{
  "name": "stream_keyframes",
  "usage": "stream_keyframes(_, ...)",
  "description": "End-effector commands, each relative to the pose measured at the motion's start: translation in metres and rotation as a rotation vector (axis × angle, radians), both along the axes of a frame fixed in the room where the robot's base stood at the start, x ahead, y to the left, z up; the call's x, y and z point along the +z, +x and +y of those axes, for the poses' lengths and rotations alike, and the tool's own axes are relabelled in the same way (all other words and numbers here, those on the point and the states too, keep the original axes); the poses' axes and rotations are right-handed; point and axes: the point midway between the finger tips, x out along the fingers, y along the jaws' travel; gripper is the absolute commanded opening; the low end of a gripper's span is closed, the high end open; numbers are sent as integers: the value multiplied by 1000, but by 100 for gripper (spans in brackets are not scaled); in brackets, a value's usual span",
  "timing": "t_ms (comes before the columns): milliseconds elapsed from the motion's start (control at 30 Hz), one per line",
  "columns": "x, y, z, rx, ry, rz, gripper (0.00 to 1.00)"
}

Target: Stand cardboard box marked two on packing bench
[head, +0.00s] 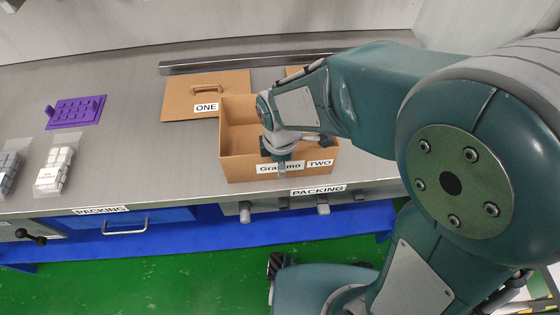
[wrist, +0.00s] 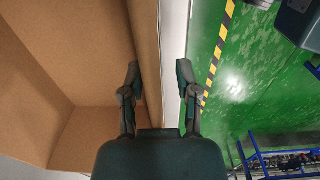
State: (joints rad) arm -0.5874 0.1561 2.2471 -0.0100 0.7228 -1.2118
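The cardboard box marked TWO (head: 232,168) is open-topped and stands upright on the packing bench (head: 140,165), close to its front edge. Its front wall carries a TWO label and a second label partly covered by my gripper. My gripper (head: 283,168) is at that front wall, pointing down. In the wrist view my gripper (wrist: 160,80) has its fingers apart, one on the inner side of the box (wrist: 60,40) wall and one on the outer side. The wall runs between them, and the fingers do not look closed on it. My arm hides the box's right rear part.
A flat cardboard piece marked ONE (head: 178,106), with a handle, lies behind and left of the box. A purple tray (head: 75,112) and bagged white blocks (head: 54,172) lie farther left. A metal rail (head: 240,63) lies at the back. Bare bench separates the bags from the box.

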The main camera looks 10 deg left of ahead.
Motion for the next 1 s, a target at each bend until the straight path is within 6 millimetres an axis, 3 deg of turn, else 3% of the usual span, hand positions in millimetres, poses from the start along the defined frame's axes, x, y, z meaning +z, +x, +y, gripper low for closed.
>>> stream_keyframes(367,10,1,1,0,2,-4,43)
stream_keyframes(800,96,-1,0,0,3,-4,43)
stream_keyframes(1000,118,-2,0,0,0,-1,43)
